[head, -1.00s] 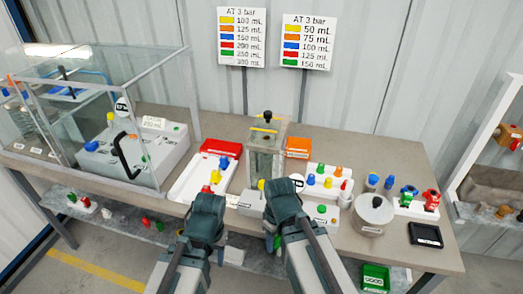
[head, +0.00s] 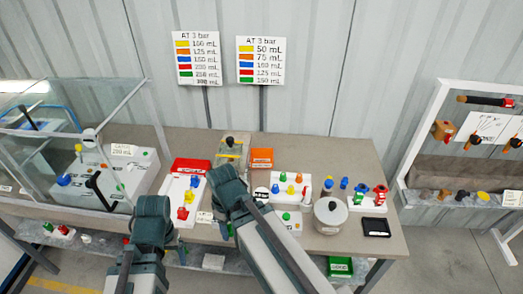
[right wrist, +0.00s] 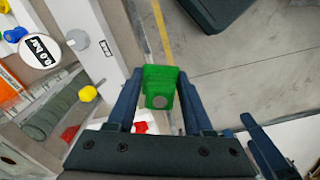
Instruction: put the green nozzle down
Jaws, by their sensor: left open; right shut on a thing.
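The green nozzle (right wrist: 160,80) is between the fingers of my right gripper (right wrist: 158,90) in the right wrist view, with its round grey end towards the camera. My right gripper (head: 226,180) is shut on it, in front of the clear tank (head: 233,148) in the head view. The arm mostly hides the nozzle there. My left gripper (head: 152,207) is open, left of the right one, at the table's front edge by the white tray; its fingertips are hard to see.
The white tray (head: 172,212) with red, yellow and blue nozzles is between the glass enclosure (head: 75,125) and the tank. A white tray (head: 298,178) with coloured nozzles, a grey pot (head: 331,212) and a black pad (head: 376,227) are to the right. A green bin (head: 340,266) is below.

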